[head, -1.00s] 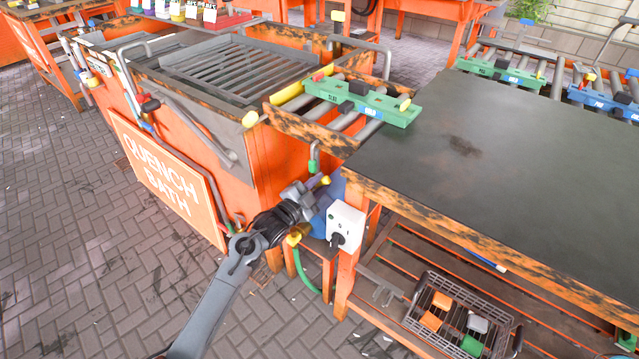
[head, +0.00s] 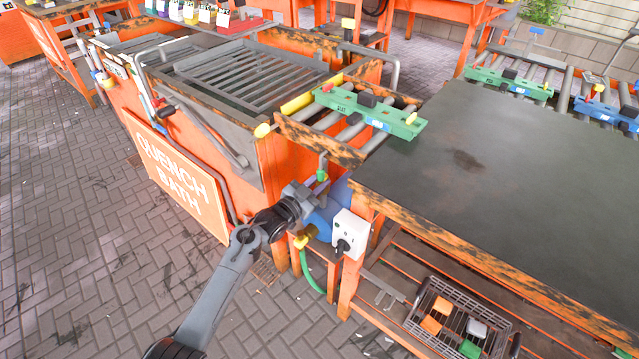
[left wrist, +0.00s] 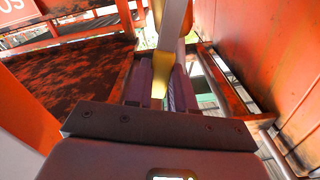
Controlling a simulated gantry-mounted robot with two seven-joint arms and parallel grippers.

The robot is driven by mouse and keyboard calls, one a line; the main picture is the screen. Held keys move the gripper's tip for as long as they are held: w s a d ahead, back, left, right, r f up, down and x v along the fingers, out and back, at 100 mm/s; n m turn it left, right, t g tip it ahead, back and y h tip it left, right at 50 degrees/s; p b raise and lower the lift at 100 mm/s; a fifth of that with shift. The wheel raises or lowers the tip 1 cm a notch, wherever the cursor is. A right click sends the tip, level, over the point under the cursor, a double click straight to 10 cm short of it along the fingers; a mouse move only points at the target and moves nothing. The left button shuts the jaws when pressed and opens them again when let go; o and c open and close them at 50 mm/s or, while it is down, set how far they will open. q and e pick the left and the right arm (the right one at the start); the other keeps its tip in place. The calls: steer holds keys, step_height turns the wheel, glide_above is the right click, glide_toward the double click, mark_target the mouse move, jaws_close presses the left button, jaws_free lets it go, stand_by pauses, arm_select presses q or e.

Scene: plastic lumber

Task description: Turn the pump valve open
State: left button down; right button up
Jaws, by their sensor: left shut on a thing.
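The blue pump (head: 326,214) stands low between the quench bath and the dark-topped table, partly hidden by my left gripper. My left gripper (head: 316,187) reaches its upper side, just below a grey pipe with a green end (head: 322,174). In the left wrist view, the purple fingers of my left gripper (left wrist: 164,88) are shut on a yellow and grey bar, which seems to be the valve handle (left wrist: 168,58). How far the valve is turned cannot be told. My right gripper is not in view.
A white socket box (head: 350,232) with a black plug sits right of the pump. A green hose (head: 313,280) hangs below. The orange quench bath (head: 278,160) is at the left, the table (head: 490,170) at the right. A wire basket (head: 460,325) lies on the lower shelf.

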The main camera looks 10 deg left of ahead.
arm_select(q)
steer(key=c, duration=1)
jaws_free()
steer(key=shift+o, duration=0.2)
steer(key=p+v, duration=0.6)
steer(key=v, duration=0.5)
steer(key=shift+f, duration=0.1)
